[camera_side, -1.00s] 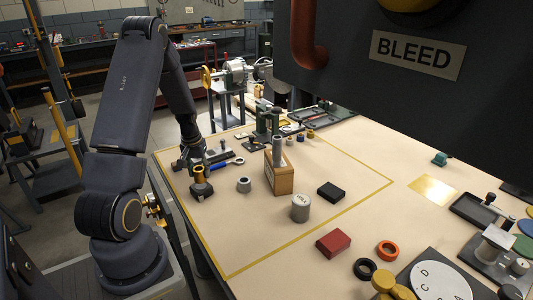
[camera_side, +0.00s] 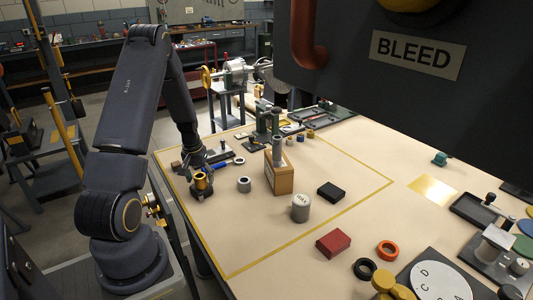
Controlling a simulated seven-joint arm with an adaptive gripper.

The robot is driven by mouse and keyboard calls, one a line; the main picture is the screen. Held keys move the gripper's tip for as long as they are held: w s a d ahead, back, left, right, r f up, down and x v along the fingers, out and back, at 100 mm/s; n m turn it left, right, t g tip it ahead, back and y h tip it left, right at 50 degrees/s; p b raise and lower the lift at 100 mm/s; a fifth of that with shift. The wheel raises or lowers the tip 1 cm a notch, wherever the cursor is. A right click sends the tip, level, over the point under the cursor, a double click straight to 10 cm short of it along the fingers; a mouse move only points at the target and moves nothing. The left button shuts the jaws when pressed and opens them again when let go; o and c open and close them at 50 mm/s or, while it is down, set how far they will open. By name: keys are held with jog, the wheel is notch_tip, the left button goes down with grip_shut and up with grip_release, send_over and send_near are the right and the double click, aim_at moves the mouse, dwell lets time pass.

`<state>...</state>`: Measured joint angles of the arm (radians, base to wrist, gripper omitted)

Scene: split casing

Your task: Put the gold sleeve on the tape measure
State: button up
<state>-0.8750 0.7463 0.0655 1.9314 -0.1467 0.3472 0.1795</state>
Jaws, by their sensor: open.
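The gold sleeve (camera_side: 201,180) is small and upright at the left of the table. It sits in or on a dark, wide-footed piece (camera_side: 203,194); I cannot tell how deep. My gripper (camera_side: 202,167) is open, just behind and above the sleeve, with its dark fingers hard to separate from the things behind. I cannot tell whether a finger still touches the sleeve. I cannot pick out a tape measure with certainty. A black block (camera_side: 330,192) lies at the middle right of the marked area.
A grey canister (camera_side: 300,208) and a red box (camera_side: 333,243) are nearer the front. The front left table is clear.

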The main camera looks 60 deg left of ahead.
notch_tip(320, 180, up, 12)
jog(key=d, duration=0.1)
jog(key=w+d+r+m+t, duration=0.1)
jog(key=w+d+r+m, duration=0.1)
jog(key=d+r, duration=0.4)
jog(key=w+d+r+m+t, duration=0.1)
jog(key=w+d+r+m, duration=0.1)
jog(key=d+r, duration=0.45)
jog(key=s+d+r+m+t, duration=0.1)
jog(key=s+d+r+m, duration=0.1)
jog(key=d, duration=0.8)
jog(key=s+d+r+m+t+h, duration=0.1)
jog(key=s+d+r+m, duration=0.1)
jog(key=s+d+m, duration=0.2)
jog(key=s+d, duration=0.3)
jog(key=d, duration=0.3)
jog(key=shift+s+d+r+t, duration=0.15)
jog(key=shift+s+t, duration=0.1)
jog(key=shift+t, duration=0.15)
